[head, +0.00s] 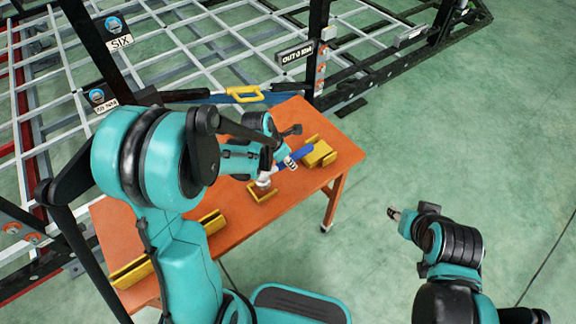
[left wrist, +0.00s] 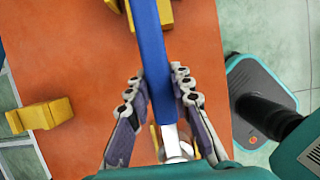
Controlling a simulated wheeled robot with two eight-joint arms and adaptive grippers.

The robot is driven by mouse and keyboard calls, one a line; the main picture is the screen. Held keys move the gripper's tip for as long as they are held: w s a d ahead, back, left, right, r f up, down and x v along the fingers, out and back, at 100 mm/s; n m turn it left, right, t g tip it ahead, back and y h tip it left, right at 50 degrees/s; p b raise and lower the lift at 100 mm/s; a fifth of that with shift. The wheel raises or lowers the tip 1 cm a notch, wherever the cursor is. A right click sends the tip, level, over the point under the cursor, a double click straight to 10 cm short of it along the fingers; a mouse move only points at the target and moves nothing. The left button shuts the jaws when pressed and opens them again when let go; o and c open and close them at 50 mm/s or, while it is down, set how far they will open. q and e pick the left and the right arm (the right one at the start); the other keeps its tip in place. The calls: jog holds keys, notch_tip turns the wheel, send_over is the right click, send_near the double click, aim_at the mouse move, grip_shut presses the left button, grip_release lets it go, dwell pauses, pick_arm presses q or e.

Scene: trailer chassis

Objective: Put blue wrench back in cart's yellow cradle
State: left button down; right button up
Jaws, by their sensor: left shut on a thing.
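The blue wrench (head: 302,154) has a blue handle and a silver end. It spans between two yellow cradle pieces, a block (head: 320,153) and a smaller bracket (head: 262,193), on the orange cart (head: 245,232). My left gripper (head: 279,166) is shut on the wrench. In the left wrist view the blue handle (left wrist: 151,60) runs between the fingers (left wrist: 155,105), with a yellow piece (left wrist: 165,14) behind its far part. I cannot tell whether the wrench touches the cradle. My right gripper (head: 396,214) is off the cart to the right; its opening is unclear.
More yellow holders (head: 130,272) lie along the cart's left side. Behind the cart stands the chassis frame (head: 205,45) with black posts and a blue bar with a yellow handle (head: 245,94). The green floor (head: 440,140) right of the cart is largely clear.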

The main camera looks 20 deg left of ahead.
pick_arm(q)
jog(key=shift+w+f, duration=0.1)
jog(key=shift+f, duration=0.85)
jog(key=shift+f+b, duration=0.55)
jog(key=shift+b, duration=0.2)
jog(key=c, duration=1.3)
grip_release()
jog(key=shift+c, duration=0.2)
